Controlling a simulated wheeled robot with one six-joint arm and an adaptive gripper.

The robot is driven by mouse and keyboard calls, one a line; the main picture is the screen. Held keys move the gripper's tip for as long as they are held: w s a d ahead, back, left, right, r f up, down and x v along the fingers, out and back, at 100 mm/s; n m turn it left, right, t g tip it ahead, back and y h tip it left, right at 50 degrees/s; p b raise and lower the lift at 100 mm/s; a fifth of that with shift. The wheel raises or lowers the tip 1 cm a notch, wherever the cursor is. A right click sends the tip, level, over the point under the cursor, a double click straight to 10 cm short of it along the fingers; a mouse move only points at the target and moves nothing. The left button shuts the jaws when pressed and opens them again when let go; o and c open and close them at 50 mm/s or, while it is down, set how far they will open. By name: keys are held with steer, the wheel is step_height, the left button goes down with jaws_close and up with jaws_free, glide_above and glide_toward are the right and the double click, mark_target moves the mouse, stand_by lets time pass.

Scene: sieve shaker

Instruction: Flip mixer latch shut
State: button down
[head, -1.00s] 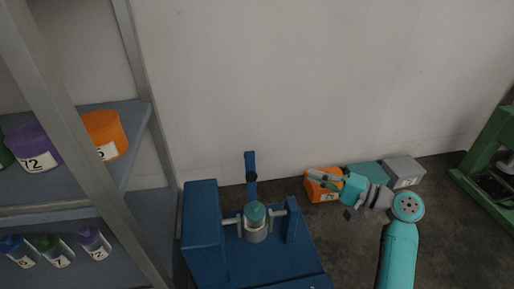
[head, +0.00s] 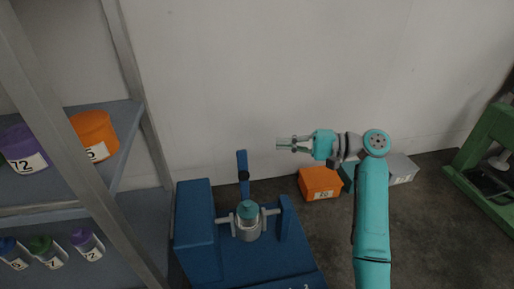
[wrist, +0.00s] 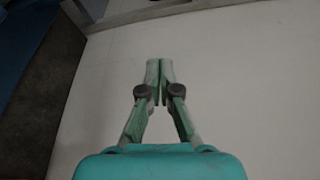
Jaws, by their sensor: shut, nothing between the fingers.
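The blue mixer (head: 205,235) stands on the floor left of my arm. Its latch (head: 243,168) is a narrow blue bar that stands upright behind the holder, with a dark knob near its middle. A grey cup with a teal lid (head: 248,212) sits in the holder between the mixer's two uprights. My gripper (head: 280,144) is to the right of the latch and a little higher in the head view, apart from it, pointing left. In the wrist view my gripper (wrist: 159,66) is shut and empty, with its fingertips together before the pale wall.
An orange box (head: 320,183) and a grey box (head: 401,170) lie along the wall, with a teal one partly hidden by my arm. A shelf (head: 120,150) with coloured containers stands left. A green machine (head: 485,150) stands right.

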mark_target(242, 168)
steer(key=s+a, duration=0.3)
steer(key=a, duration=0.5)
steer(key=shift+s+a, duration=0.15)
steer(key=shift+a, duration=0.2)
steer(key=shift+a+r, duration=0.1)
stand_by(0.3)
